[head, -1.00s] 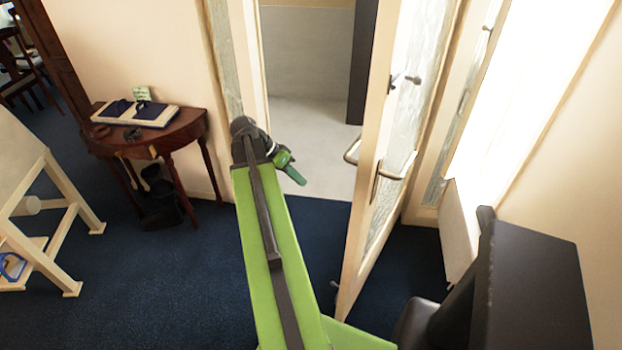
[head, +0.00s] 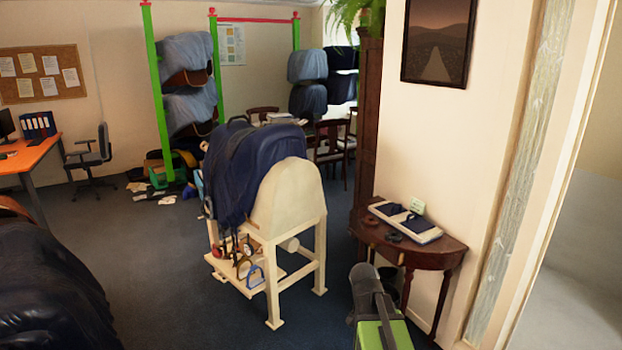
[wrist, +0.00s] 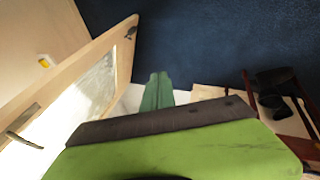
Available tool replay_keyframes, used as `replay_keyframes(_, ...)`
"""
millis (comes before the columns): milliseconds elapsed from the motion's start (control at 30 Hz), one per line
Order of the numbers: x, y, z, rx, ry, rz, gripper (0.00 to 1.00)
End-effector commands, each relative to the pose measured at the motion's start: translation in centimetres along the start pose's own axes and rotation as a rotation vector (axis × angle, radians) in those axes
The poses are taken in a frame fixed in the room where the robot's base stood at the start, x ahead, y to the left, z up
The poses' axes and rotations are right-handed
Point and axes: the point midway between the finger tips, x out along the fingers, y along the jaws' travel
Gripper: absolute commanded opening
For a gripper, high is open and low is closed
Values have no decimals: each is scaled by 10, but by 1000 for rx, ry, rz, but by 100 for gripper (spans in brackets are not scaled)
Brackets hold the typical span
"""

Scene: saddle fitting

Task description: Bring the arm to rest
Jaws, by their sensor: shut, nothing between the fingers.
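My arm (head: 381,330) shows at the bottom of the head view, right of centre, in front of the small dark wooden side table. My gripper is not clearly visible there. In the wrist view, the green fingers of my gripper (wrist: 157,92) lie together, shut and empty, pointing over the floor. Nothing touches the fingertips.
The wrist view shows a part-glazed door (wrist: 100,85). Blue carpet (head: 160,270) is open at left.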

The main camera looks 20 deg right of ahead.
Motion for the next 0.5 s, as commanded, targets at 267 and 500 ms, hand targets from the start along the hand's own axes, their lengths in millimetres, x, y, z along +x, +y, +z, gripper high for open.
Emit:
replay_keyframes(267, -60, -98, 168, -742, -43, -322, 0)
replay_keyframes(500, -68, -113, 187, -1097, -15, -472, 0)
